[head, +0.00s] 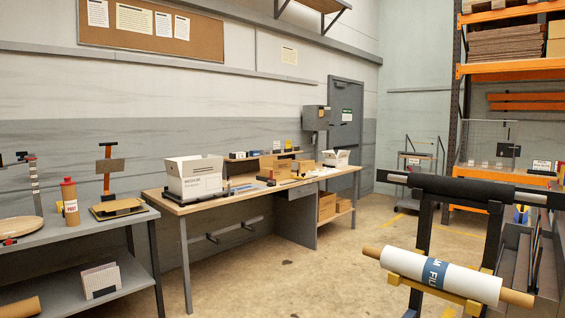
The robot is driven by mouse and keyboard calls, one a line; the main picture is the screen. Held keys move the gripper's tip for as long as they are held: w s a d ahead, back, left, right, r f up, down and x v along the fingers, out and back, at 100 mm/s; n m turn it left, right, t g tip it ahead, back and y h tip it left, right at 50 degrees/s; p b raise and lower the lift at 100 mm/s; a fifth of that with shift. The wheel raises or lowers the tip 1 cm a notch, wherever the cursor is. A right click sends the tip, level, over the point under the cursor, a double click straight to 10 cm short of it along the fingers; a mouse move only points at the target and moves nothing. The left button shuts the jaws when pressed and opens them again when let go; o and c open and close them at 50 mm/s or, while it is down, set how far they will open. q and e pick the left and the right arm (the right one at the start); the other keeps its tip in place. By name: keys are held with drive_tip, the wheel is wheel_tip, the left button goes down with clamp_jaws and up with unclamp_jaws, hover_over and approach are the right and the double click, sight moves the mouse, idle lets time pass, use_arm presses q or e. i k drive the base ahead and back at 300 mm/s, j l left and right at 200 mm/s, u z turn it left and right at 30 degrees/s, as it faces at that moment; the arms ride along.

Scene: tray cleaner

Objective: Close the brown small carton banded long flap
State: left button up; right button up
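Small brown cartons stand on the wooden workbench (240,196) in the head view. One brown carton (282,170) is near the middle of the bench top, right of a large white carton (193,178) with raised flaps. A smaller brown piece (305,165) is beside it on the right. They are too small in the picture to tell a band or which flaps are open. Neither of my grippers is in view.
A grey table (78,236) with scales and a brown bottle (69,202) stands at the left. A film roll (440,276) on a dark stand fills the front right. Orange racking (510,69) is behind it. The concrete floor (270,285) before the workbench is clear.

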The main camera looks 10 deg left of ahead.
sight(278, 164)
drive_tip(key=i+j+u, duration=0.25)
drive_tip(key=i, duration=0.45)
drive_tip(key=i+u, duration=0.3)
drive_tip(key=i, duration=1)
drive_tip(key=i+j+z, duration=0.15)
drive_tip(key=i, duration=0.5)
drive_tip(key=i+j, duration=0.1)
drive_tip(key=i, duration=0.55)
drive_tip(key=i+j+z, duration=0.15)
drive_tip(key=i, duration=0.5)
